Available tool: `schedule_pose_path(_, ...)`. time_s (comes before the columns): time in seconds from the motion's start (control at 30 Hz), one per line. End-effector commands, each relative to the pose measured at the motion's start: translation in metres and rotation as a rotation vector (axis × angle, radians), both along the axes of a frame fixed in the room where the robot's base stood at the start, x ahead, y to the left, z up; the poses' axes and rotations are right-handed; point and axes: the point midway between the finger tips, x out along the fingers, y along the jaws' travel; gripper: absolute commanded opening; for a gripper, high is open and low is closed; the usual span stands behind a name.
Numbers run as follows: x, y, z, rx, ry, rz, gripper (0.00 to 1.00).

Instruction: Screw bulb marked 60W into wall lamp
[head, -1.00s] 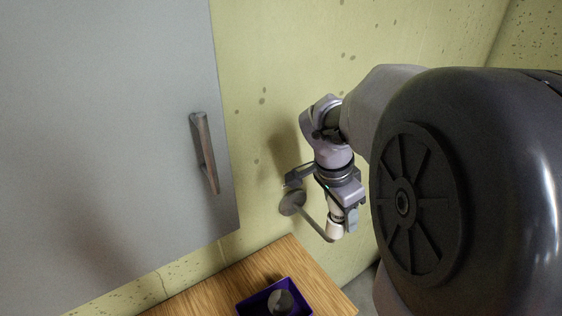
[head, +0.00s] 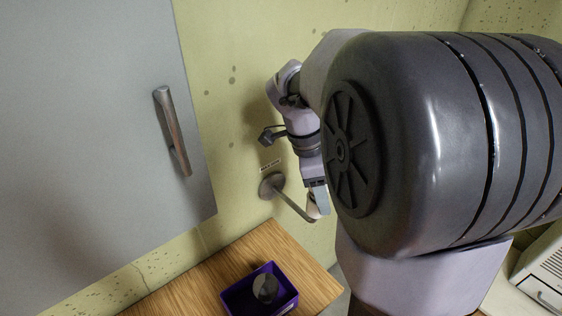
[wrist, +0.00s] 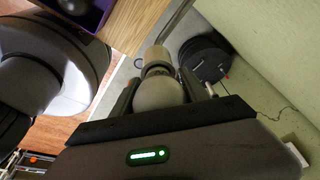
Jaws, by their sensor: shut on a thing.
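The wall lamp (head: 272,185) has a round grey plate on the wall and a thin rod reaching down and right to a pale socket (head: 311,212). My gripper (head: 319,200) is at that socket, partly hidden by my arm in the head view. In the wrist view my gripper (wrist: 158,88) is shut on a round whitish bulb (wrist: 158,97). The bulb is in line with the lamp's socket (wrist: 158,57), its base end at the socket's mouth. I cannot tell how deep it sits. No 60W marking is readable on it.
A purple box (head: 233,301) with a round grey object (head: 265,288) inside stands on a wooden table (head: 215,262) below the lamp. A grey cabinet door (head: 90,130) with a handle (head: 173,130) is at the left. A small label (head: 270,166) is above the lamp plate.

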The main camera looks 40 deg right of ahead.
Motion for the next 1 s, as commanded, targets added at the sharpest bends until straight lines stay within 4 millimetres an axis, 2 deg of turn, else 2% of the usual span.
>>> schedule_pose_path(0.23,-0.001,0.000,0.000,0.001,0.001,-0.033,0.13)
schedule_pose_path(0.27,-0.001,0.000,0.000,0.001,0.001,-0.033,0.59)
schedule_pose_path(0.37,0.000,0.000,0.000,0.000,0.001,-0.031,0.78)
schedule_pose_path(0.63,0.000,0.000,0.000,0.000,0.000,-0.030,0.78)
schedule_pose_path(0.73,0.001,0.001,0.006,-0.001,-0.001,-0.030,0.78)
schedule_pose_path(0.87,0.004,0.005,0.030,-0.002,-0.001,-0.030,0.78)
schedule_pose_path(1.0,0.011,0.013,0.065,-0.001,-0.003,-0.029,0.78)
